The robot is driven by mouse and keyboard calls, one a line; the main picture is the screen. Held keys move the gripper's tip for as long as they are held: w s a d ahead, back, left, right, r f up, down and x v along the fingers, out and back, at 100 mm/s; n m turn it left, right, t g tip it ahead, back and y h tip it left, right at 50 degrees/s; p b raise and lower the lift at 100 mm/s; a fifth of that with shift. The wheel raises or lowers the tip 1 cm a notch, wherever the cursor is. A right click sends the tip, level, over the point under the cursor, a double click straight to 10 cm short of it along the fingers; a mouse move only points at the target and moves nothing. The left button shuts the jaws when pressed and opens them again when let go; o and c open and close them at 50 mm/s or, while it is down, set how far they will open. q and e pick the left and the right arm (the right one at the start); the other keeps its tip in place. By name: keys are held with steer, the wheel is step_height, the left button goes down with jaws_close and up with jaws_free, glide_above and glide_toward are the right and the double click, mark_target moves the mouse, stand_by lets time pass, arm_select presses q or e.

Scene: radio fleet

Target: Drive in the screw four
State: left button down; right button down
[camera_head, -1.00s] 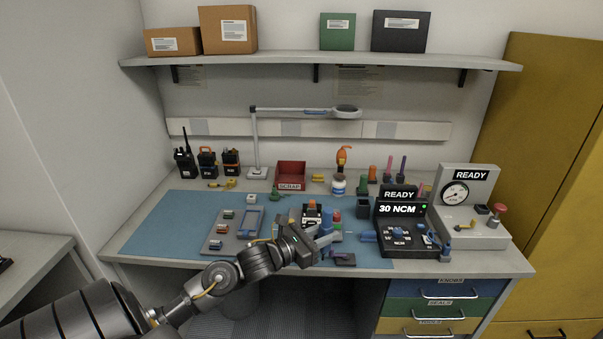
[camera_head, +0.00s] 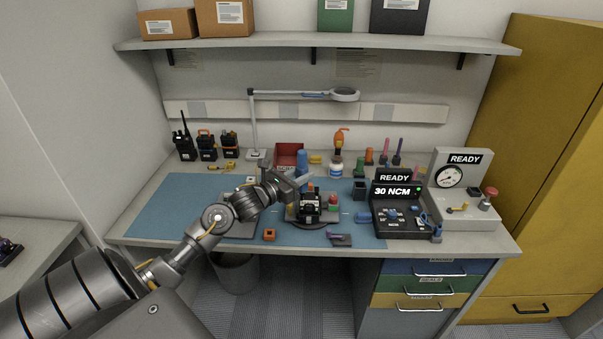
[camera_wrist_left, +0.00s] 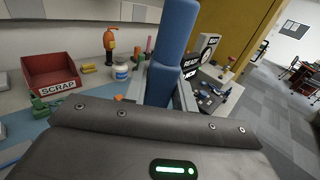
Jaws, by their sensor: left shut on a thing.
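My left gripper (camera_head: 300,184) is shut on a blue driver (camera_head: 302,162), held upright just behind and above the black radio (camera_head: 309,208). The radio stands on a dark round holder (camera_head: 300,225) at the middle of the mat. In the left wrist view the blue driver (camera_wrist_left: 172,50) rises between the fingers; its lower tip is hidden by the gripper body. The screws on the radio are too small to tell, and I cannot tell whether the tip touches one. The torque unit (camera_head: 396,216) reads READY and 30 NCM. My right gripper is not in view.
A blue mat (camera_head: 165,215) covers the bench. A red scrap bin (camera_head: 290,153) and a lamp (camera_head: 254,130) stand at the back. A gauge tester (camera_head: 465,205) stands at right. A small orange part (camera_head: 269,235) lies near the front edge.

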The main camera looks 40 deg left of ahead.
arm_select(q)
steer(key=shift+f+b, duration=0.35)
steer(key=shift+f, duration=0.6)
step_height(320, 180, down, 2)
steer(key=shift+f+b, duration=0.1)
steer(key=shift+b, duration=0.9)
steer(key=shift+b, duration=0.5)
steer(key=shift+b, duration=0.3)
stand_by(0.5)
